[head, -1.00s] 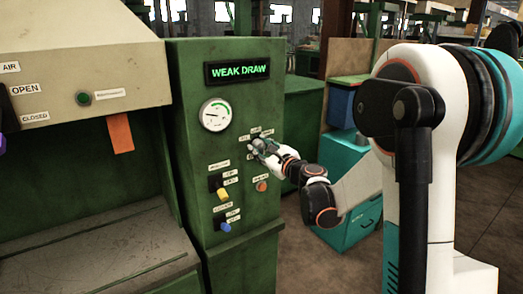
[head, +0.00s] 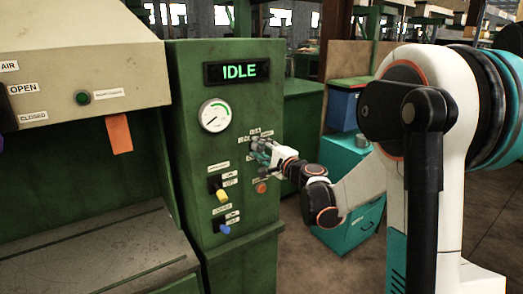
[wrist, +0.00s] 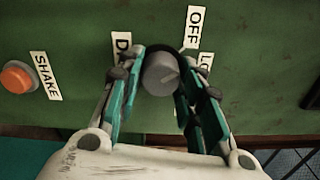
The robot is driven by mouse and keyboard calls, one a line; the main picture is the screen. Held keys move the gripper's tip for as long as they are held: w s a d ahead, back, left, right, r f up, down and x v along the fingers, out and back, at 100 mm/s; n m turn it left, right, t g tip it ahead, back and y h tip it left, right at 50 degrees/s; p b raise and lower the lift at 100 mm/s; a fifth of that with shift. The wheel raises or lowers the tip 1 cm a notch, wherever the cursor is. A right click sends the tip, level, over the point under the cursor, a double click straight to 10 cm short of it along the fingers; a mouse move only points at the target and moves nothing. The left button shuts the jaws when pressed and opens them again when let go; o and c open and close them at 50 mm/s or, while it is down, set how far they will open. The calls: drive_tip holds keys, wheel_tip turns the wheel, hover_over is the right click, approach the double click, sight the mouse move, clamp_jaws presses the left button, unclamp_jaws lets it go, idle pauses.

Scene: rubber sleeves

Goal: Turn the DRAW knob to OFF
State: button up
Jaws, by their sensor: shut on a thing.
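The DRAW knob (wrist: 160,74) is a grey round knob on the green panel, seen between my fingers in the wrist view. The OFF label (wrist: 194,27) is above and right of it. A second label, partly hidden and starting "LO" (wrist: 205,64), is below OFF. The DRAW label (wrist: 122,46) is left of the knob, partly covered by a finger. My gripper (wrist: 162,84) is shut on the knob, a finger on each side. In the head view my gripper (head: 262,153) hides the knob. The display (head: 238,71) reads IDLE.
An orange SHAKE button (wrist: 17,77) is left of the knob in the wrist view. In the head view a round gauge (head: 214,115) is above left of my gripper. A yellow-tipped switch (head: 222,195) and a blue-tipped switch (head: 223,229) are below left.

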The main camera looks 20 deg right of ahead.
drive_tip(key=shift+n, duration=1.1)
drive_tip(key=o, duration=1.1)
drive_tip(key=shift+c, duration=0.2)
drive_tip(key=v, duration=1.2)
